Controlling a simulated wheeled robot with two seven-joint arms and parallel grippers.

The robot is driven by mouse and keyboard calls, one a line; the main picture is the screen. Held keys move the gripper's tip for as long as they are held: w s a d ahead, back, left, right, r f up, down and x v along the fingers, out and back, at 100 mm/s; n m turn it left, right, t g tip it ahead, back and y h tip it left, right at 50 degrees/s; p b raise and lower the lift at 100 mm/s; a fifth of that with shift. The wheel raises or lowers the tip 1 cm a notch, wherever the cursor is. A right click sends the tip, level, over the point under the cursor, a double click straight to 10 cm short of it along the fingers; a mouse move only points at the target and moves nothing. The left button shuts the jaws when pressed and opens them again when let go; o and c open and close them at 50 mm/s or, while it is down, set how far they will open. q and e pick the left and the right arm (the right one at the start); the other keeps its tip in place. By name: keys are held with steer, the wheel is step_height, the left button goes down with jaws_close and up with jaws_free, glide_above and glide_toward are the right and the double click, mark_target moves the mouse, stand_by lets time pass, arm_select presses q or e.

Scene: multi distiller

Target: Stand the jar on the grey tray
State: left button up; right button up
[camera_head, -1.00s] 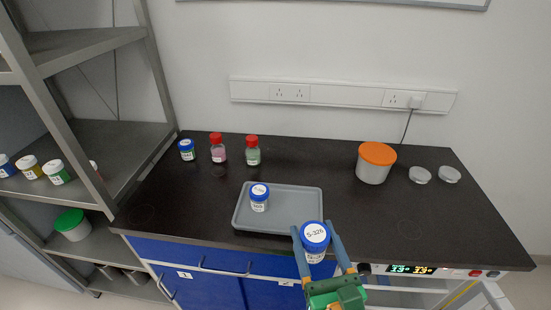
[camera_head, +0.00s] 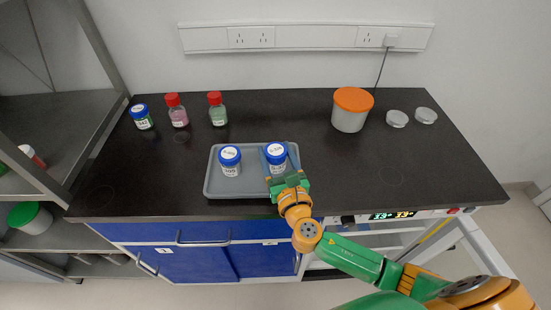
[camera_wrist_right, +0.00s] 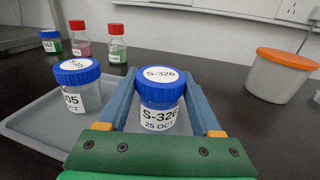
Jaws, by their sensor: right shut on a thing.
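A blue-capped jar labelled S-326 (camera_wrist_right: 160,92) is between the fingers of my right gripper (camera_head: 277,160), which is shut on it. In the head view the jar (camera_head: 275,152) is over the right part of the grey tray (camera_head: 212,180). I cannot tell whether its base touches the tray. It looks upright. A second blue-capped jar (camera_head: 230,161) stands on the tray to its left, and it also shows in the wrist view (camera_wrist_right: 79,86), apart from the held jar. My left gripper is not in view.
At the back left stand another blue-capped jar (camera_head: 142,117) and two red-capped bottles, pink (camera_head: 177,111) and green (camera_head: 217,109). An orange-lidded tub (camera_head: 350,110) and two clear dishes (camera_head: 397,119) are at the back right. The dark bench is clear right of the tray.

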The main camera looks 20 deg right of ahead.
steer(key=shift+f, duration=0.2)
steer(key=shift+f, duration=0.2)
steer(key=o, duration=1.4)
steer(key=shift+r, duration=0.3)
steer(key=s, duration=0.8)
steer(key=s+b, duration=0.1)
steer(key=s, duration=0.3)
steer(key=shift+a+f, duration=0.1)
steer(key=shift+a, duration=0.25)
